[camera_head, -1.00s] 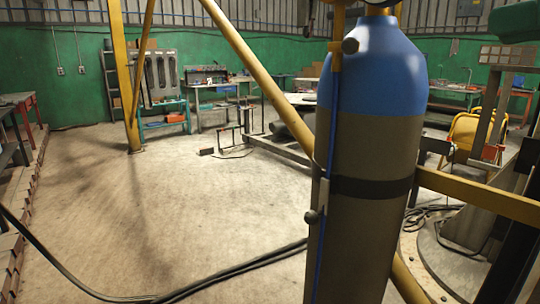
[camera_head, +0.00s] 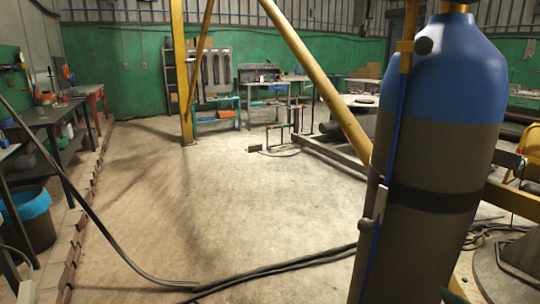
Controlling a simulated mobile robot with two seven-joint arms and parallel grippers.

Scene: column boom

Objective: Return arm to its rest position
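Neither of my grippers shows in the head view, and I cannot see either hand. No part that I can tell for sure as my arm is in the picture. A large gas cylinder (camera_head: 428,170) with a blue top and a grey-brown body stands upright at the right, close to the camera. A dark band (camera_head: 433,198) runs around its middle, and a thin blue hose runs down its left side.
Yellow beams (camera_head: 316,78) slant down behind the cylinder. Black cables (camera_head: 275,270) cross the floor. Workbenches (camera_head: 65,122) and a bin with a blue liner (camera_head: 30,215) stand at the left, beside a low brick edge (camera_head: 85,205). The middle floor (camera_head: 200,200) is clear.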

